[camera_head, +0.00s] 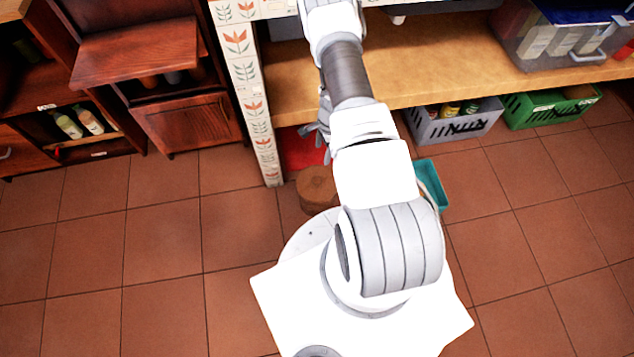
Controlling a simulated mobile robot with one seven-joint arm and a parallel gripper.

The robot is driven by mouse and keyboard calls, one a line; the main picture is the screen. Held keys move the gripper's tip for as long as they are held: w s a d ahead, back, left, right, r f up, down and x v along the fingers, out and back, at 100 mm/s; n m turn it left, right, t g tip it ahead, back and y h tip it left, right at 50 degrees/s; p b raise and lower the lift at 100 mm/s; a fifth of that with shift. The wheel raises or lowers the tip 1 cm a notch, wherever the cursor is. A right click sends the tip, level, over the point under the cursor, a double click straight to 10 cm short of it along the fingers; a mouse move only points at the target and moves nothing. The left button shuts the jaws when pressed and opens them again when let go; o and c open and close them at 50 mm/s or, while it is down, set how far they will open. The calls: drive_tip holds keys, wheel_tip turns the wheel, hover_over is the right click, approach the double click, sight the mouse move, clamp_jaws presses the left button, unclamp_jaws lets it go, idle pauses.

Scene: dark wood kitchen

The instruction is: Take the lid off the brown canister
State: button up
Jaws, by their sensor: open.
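A round brown canister (316,190) stands on the tiled floor beside the foot of the patterned post. Its flat brown top faces up, and its right side is close to or behind my white arm. I cannot make out clearly where the lid meets the body. My gripper (314,133) shows only in part, as small grey pieces at the left edge of my arm, above the canister in the picture. It is open and apart from the canister, with no object seen in it. The rest of it is hidden behind my arm.
A wooden shelf (440,75) runs behind my arm. A grey basket (455,128), a green basket (550,108) and a teal container (432,185) are to the right. A red item (303,150) lies behind the canister. The floor to the left is clear.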

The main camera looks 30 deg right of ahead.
drive_tip(key=b, duration=0.4)
hover_over(317, 179)
drive_tip(key=f, duration=0.7)
drive_tip(key=d+f, duration=0.1)
drive_tip(key=f, duration=0.3)
drive_tip(key=shift+w+f, duration=0.2)
drive_tip(key=shift+f, duration=0.05)
drive_tip(key=f, duration=0.1)
drive_tip(key=f+b, duration=0.1)
drive_tip(key=f, duration=0.1)
drive_tip(key=a+f+b, duration=0.1)
drive_tip(key=f, duration=0.1)
drive_tip(key=shift+s+f, duration=0.15)
drive_tip(key=shift+s, duration=0.15)
clamp_jaws()
